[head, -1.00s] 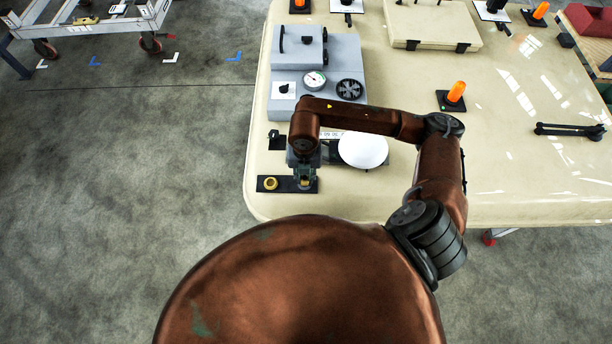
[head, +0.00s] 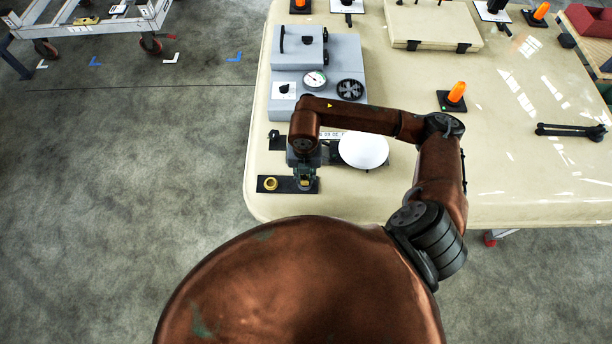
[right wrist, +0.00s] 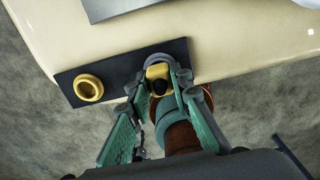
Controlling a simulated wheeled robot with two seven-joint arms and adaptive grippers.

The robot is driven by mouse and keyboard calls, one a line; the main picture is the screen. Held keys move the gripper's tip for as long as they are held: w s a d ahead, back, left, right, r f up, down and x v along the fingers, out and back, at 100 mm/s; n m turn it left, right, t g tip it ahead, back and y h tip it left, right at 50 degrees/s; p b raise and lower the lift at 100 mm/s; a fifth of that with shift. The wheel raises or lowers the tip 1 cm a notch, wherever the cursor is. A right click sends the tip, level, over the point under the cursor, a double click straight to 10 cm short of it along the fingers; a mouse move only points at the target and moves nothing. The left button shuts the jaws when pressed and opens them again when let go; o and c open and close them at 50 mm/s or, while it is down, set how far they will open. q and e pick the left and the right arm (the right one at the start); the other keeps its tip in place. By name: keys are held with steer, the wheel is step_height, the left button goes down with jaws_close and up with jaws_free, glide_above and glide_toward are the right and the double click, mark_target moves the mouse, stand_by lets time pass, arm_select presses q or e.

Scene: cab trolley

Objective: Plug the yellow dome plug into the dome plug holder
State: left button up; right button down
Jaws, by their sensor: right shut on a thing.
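My right gripper (head: 304,184) is at the right end of a black plate on the table's near left corner. In the right wrist view, its green fingers (right wrist: 158,88) are shut on the yellow dome plug (right wrist: 157,73). A grey ring (right wrist: 160,59) on the black plate (right wrist: 122,72), which looks like the dome plug holder, sits right behind the plug. I cannot tell whether the plug is seated in the ring or just in front of it. A yellow ring (right wrist: 88,88) stands at the plate's other end and also shows in the head view (head: 270,184). My left gripper is not in view.
An orange lamp (head: 456,92) and a black tool (head: 569,131) are farther right on the cream table (head: 520,190). The table's left edge is close to the plate.

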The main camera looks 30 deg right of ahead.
mark_target(305, 177)
steer(key=shift+b, duration=0.3)
stand_by(0.9)
steer(key=shift+f+b, duration=0.45)
steer(key=shift+f, duration=0.1)
steer(key=c, duration=1.7)
jaws_free()
steer(key=shift+o, duration=0.2)
steer(key=shift+r, duration=0.1)
step_height(305, 177, up, 12)
steer(key=shift+o, duration=0.4)
steer(key=o, duration=1.2)
